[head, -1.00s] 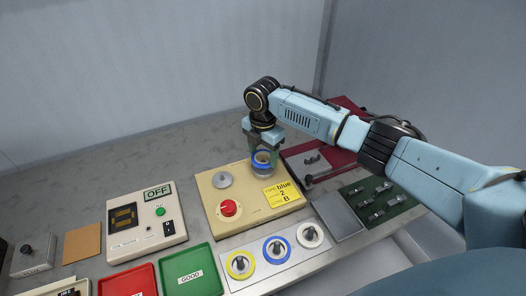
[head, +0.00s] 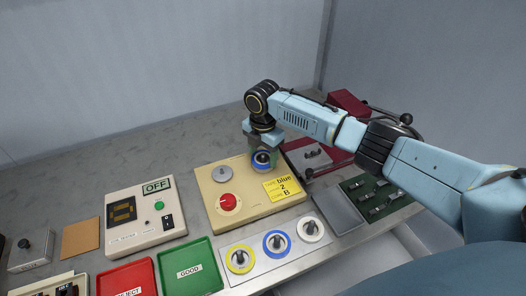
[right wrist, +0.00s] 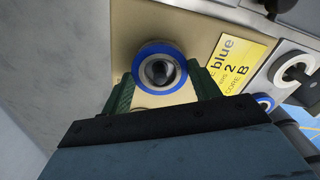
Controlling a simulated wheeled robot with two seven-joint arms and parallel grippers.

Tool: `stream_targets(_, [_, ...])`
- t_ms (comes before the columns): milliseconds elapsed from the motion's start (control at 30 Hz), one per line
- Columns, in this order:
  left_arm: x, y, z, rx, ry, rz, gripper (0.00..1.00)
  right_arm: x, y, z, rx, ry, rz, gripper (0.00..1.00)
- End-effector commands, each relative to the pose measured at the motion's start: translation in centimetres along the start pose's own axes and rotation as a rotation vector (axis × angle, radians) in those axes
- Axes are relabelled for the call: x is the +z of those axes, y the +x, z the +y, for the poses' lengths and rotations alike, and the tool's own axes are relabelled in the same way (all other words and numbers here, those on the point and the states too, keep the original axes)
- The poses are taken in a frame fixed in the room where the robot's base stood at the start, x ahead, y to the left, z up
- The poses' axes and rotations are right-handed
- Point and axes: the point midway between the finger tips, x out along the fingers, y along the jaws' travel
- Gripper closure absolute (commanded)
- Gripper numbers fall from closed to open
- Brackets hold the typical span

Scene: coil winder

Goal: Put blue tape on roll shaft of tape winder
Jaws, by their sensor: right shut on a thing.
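The tape winder (head: 240,205) is a beige panel with a grey round disc (head: 222,174), a red knob (head: 228,202) and a yellow label (head: 283,188) reading blue, 2, B. A blue-rimmed tape roll (head: 262,160) is at its back right corner, between the fingers of my right gripper (head: 264,149). In the right wrist view, the gripper (right wrist: 165,88) is shut on the blue tape (right wrist: 158,66). The dark roll shaft (right wrist: 159,71) shows inside the roll's hole, so the roll is around or directly above it; its exact height is unclear. My left gripper is out of view.
A white holder with yellow, blue and white rolls (head: 277,243) stands in front. Red (head: 127,280) and green (head: 189,268) trays and an OFF-marked counter box (head: 146,215) are left. A red device (head: 318,156) and a green tool tray (head: 376,196) are right.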

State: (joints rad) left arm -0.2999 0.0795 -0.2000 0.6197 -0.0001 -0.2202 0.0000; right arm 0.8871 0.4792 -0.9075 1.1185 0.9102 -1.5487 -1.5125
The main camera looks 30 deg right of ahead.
Motion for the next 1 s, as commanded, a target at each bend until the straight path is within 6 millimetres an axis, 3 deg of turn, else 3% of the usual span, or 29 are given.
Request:
stream_targets(67, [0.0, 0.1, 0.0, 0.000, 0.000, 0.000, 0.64, 0.0, 0.3, 0.0, 0.000, 0.000, 0.000, 0.60])
stream_targets(100, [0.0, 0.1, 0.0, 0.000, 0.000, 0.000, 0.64, 0.0, 0.3, 0.0, 0.000, 0.000, 0.000, 0.37])
stream_targets(300, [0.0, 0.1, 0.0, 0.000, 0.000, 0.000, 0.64, 0.0, 0.2, 0.0, 0.000, 0.000, 0.000, 0.13])
stream_targets(667, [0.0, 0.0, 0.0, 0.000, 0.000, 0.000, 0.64, 0.0, -0.5, 0.1, 0.002, 0.000, 0.000, 0.13])
stream_targets(767, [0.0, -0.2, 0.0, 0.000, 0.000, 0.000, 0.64, 0.0, -2.0, 0.1, 0.003, 0.000, 0.000, 0.13])
stream_targets(1000, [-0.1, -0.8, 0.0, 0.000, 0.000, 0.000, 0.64, 0.0, -7.4, 0.1, 0.005, 0.000, -0.001, 0.13])
